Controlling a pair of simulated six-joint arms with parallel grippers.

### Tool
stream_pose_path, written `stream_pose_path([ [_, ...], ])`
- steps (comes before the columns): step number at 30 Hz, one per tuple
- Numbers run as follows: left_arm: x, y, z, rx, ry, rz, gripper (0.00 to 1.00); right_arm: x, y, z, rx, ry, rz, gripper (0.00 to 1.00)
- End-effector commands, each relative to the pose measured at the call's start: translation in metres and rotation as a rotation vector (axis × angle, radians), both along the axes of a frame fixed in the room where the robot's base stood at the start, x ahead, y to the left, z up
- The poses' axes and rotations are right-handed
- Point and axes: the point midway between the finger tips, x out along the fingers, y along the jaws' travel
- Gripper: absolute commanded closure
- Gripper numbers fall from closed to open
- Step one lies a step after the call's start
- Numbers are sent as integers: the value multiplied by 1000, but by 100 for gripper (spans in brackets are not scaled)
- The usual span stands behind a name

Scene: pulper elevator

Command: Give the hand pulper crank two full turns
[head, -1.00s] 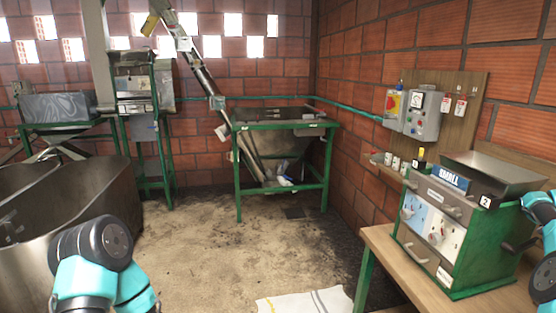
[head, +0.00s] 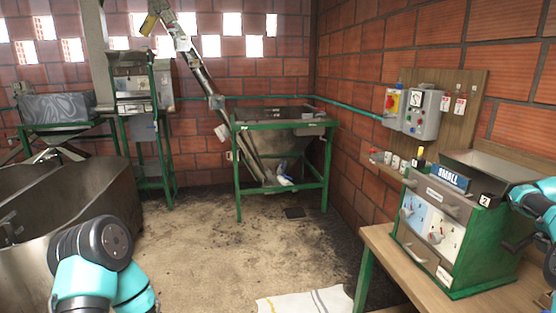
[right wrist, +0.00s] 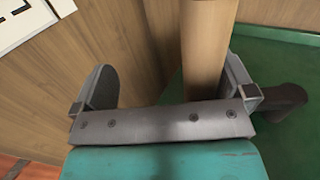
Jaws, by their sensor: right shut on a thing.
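The green hand pulper (head: 470,255) stands on the wooden bench at the right of the head view, with a metal hopper on top and a "SMALL" sign on it. Its dark crank (head: 516,246) shows at the pulper's right side, partly hidden by my right arm. The handle lies against the right finger. A dark part of the crank (right wrist: 284,102) shows beyond that finger. My left gripper is out of view.
A control panel (head: 425,115) hangs on the brick wall behind the bench (head: 383,243). A green-framed hopper (head: 282,125) and an inclined elevator tube stand at the back. Metal tanks (head: 95,195) are at the left. A white cloth (head: 300,302) lies on the open floor.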

Motion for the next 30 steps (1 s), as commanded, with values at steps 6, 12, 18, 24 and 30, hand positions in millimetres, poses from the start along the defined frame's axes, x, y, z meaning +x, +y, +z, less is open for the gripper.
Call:
stream_pose_path([
  [6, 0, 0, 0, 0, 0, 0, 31, 5, -10, 39, -70, -72, 8, 18],
  [12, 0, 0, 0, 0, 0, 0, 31, -2, 1, 42, -70, -70, 8, 18],
  [18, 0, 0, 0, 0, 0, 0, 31, -14, 17, 47, -69, -70, 8, 19],
  [24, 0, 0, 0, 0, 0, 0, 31, -27, 33, 48, -64, -64, 7, 100],
  [30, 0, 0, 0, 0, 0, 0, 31, -30, 39, 46, -60, -60, 6, 100],
])
